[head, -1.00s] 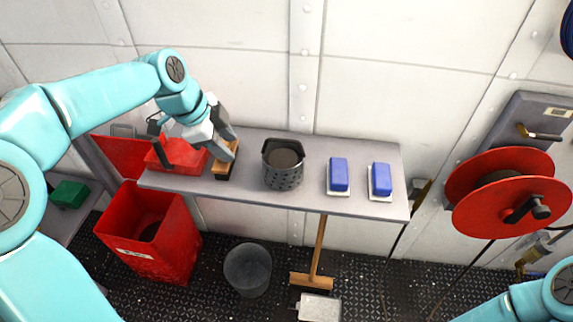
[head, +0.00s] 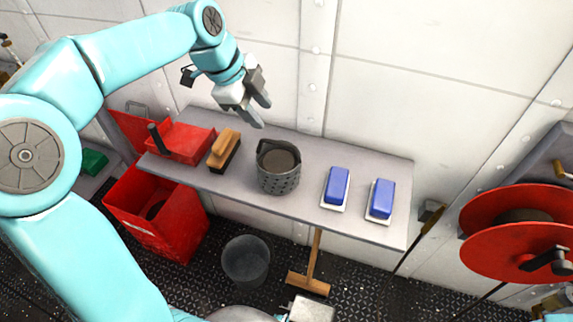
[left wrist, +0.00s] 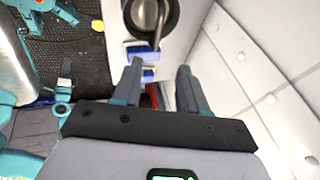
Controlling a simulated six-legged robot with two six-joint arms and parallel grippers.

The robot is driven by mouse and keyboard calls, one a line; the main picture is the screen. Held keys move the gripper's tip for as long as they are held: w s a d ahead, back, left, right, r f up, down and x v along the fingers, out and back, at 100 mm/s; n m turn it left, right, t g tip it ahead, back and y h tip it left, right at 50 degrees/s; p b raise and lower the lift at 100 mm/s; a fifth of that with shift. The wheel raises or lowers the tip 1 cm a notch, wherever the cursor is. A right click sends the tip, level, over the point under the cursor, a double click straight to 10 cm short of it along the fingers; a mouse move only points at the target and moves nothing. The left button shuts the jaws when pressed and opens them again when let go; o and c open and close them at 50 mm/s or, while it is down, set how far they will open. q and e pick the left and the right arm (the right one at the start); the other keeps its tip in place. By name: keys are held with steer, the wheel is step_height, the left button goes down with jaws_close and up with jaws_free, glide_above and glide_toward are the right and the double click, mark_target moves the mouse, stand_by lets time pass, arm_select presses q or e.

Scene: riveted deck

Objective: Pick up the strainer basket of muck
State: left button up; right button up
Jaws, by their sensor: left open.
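The strainer basket (head: 279,181) is a dark grey perforated pot standing upright on the grey shelf (head: 228,187). Brown muck (head: 281,159) fills its top, and a handle lies at its rim. My left gripper (head: 262,113) is open and empty, above the shelf's back edge, up and left of the basket and apart from it. In the left wrist view the basket (left wrist: 172,22) shows at the top, beyond my two spread fingers (left wrist: 163,75), with its handle across the muck.
A wooden brush (head: 224,150) and a red dustpan (head: 184,142) lie left of the basket. Two blue blocks on white bases (head: 337,186) (head: 381,199) stand to its right. A red bin (head: 155,215), dark bucket (head: 246,260) and broom (head: 312,265) are below. A red reel (head: 513,231) is at right.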

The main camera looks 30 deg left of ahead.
mark_target(276, 143)
arm_select(q)
steer(key=x, duration=0.5)
steer(key=p+x, duration=0.1)
steer(key=x, duration=0.8)
steer(key=shift+s+a+f, duration=0.25)
steer(key=shift+a+f, duration=0.05)
steer(key=shift+f, duration=0.25)
steer(key=shift+w+f, duration=0.15)
steer(key=shift+f, duration=0.05)
steer(key=shift+r, duration=0.1)
steer(key=c, duration=0.5)
jaws_close()
